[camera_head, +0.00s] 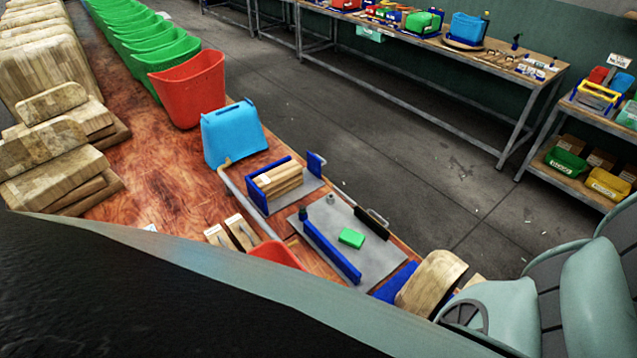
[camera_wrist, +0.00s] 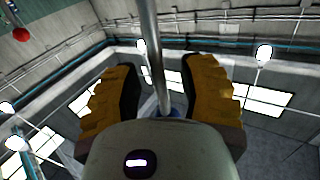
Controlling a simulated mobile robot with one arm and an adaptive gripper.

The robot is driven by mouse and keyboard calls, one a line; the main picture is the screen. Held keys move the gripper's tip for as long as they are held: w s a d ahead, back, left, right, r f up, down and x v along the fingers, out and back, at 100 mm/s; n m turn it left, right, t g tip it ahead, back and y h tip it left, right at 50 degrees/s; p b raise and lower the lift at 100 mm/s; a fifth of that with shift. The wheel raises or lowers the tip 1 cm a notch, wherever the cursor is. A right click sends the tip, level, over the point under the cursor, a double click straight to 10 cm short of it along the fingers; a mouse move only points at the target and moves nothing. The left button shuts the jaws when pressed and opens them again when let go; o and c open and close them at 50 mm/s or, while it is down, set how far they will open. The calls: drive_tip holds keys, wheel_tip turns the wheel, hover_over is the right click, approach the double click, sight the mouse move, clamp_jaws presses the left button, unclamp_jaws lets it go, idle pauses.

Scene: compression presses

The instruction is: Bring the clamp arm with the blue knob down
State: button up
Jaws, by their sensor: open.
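In the wrist view my gripper (camera_wrist: 160,75) is open, with its two yellow-brown fingers apart. A grey metal rod (camera_wrist: 148,40) passes between them, with a blue piece (camera_wrist: 170,111) at its lower end, partly hidden by my gripper's body. This looks like the clamp arm and its blue knob; contact with the fingers cannot be told. In the head view a press has a grey plate (camera_head: 385,262) bearing a green block (camera_head: 351,238). A blue bar (camera_head: 332,252) runs along its near side, with a small blue knob-like end (camera_head: 303,214). My gripper is not clearly seen there.
Beside the press, a blue-walled holder (camera_head: 257,193) contains wooden boards (camera_head: 280,181). A light blue bin (camera_head: 233,133) and a red bin (camera_head: 190,90) stand farther back. A wooden piece (camera_head: 430,283) is close to my arm.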

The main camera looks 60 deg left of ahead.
clamp_jaws()
idle(0.4)
